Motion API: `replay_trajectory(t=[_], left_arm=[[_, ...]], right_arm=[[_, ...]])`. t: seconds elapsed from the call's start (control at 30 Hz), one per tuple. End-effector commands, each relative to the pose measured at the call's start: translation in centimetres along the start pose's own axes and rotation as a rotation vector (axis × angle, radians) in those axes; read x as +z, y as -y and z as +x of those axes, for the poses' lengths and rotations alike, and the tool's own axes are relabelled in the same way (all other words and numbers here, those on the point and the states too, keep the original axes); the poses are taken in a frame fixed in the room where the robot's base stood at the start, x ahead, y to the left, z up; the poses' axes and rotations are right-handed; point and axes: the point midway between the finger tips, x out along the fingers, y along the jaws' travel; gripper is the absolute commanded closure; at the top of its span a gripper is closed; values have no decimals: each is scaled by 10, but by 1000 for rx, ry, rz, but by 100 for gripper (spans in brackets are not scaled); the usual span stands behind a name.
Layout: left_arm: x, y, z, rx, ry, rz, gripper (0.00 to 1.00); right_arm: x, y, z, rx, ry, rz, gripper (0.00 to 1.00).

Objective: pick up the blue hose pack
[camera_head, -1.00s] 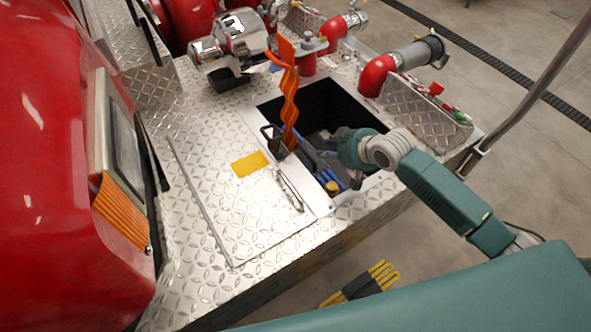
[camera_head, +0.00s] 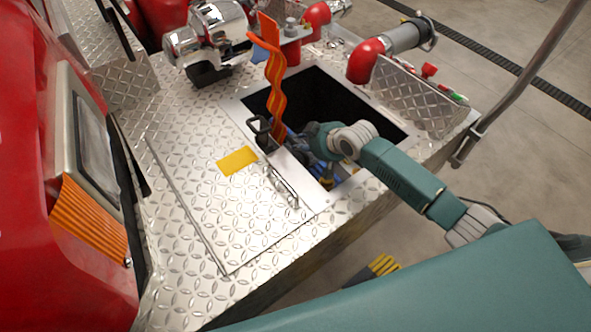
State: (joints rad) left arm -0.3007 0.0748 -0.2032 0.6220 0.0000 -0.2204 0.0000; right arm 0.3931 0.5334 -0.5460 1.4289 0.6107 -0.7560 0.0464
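The blue hose pack (camera_head: 327,181) is down in the open square compartment (camera_head: 400,137) of the metal deck. Only small blue parts of it show; the rest is hidden by my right arm, the compartment's edge and shadow. My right gripper (camera_head: 297,150) reaches into the compartment from the right, at its left side, over or beside the blue parts. Its fingers are dark and mostly hidden, so I cannot tell whether they are open or touch the pack. My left gripper is out of view.
An orange wavy strip (camera_head: 275,95) stands at the compartment's left edge, close to my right gripper. A lid with a yellow label (camera_head: 237,161) and a handle (camera_head: 283,187) lies left of the opening. Chrome and red pipe fittings (camera_head: 366,62) stand behind.

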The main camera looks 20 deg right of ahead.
Motion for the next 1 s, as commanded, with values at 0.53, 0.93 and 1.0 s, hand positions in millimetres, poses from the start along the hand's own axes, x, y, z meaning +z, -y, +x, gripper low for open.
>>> replay_trajectory(t=[0.53, 0.93, 1.0], left_arm=[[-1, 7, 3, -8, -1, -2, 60], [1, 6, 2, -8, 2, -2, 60], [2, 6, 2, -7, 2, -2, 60]], right_arm=[[0, 2, 45, 0, 0, 0, 75], [-10, 1, 43, 0, -16, 0, 100], [-9, 1, 43, 0, -16, 0, 100]])
